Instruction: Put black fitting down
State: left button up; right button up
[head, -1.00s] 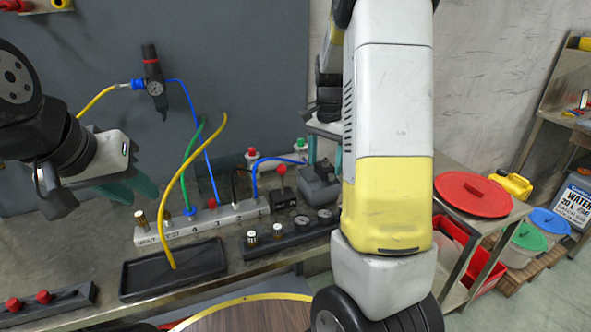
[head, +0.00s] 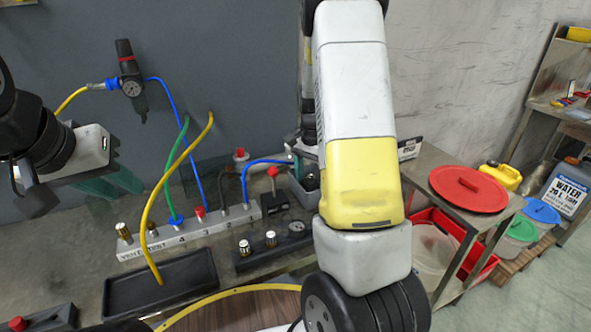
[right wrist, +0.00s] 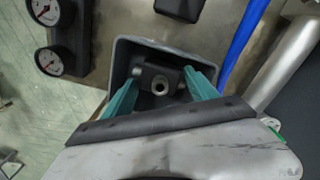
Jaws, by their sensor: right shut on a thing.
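In the right wrist view my right gripper (right wrist: 160,84) has its two teal fingers on either side of a black fitting (right wrist: 157,76) with a round bore, shut on it. The fitting is over or inside a grey bin (right wrist: 122,52); its exact height above the bin floor cannot be told. In the head view the grey bin (head: 303,193) stands on the bench, partly covered by my right arm, and the right fingers are mostly hidden. My left gripper (head: 112,184) is at the left, its teal fingers apart with nothing seen between them, in front of the grey wall panel.
A manifold (head: 190,232) with yellow, green and blue hoses stands left of the bin. A black tray (head: 190,284) and a gauge block (head: 275,249) lie in front. A red lid (head: 468,188) rests on the side table at right. A pressure regulator (head: 131,80) hangs on the panel.

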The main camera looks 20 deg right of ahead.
aim_at(311, 180)
jog(key=shift+f, duration=0.35)
jog(key=shift+f, duration=0.2)
jog(key=o, duration=1.2)
notch_tip(311, 180, up, 12)
jog(key=s+a+r+n+t, duration=0.2)
jog(key=s+a+r+n, duration=0.1)
jog(key=s, duration=0.4)
jog(key=s+a+r+n+t+y, duration=0.1)
jog(key=s+a+r+n, duration=0.3)
jog(key=s, duration=0.4)
jog(key=s+a+r+n+t+y, duration=0.1)
jog(key=s+a+r+n+t, duration=0.2)
jog(key=s, duration=0.4)
jog(key=shift+s+a+r+n, duration=0.15)
jog(key=shift+a+r+n, duration=0.35)
jog(key=shift+a+r, duration=0.55)
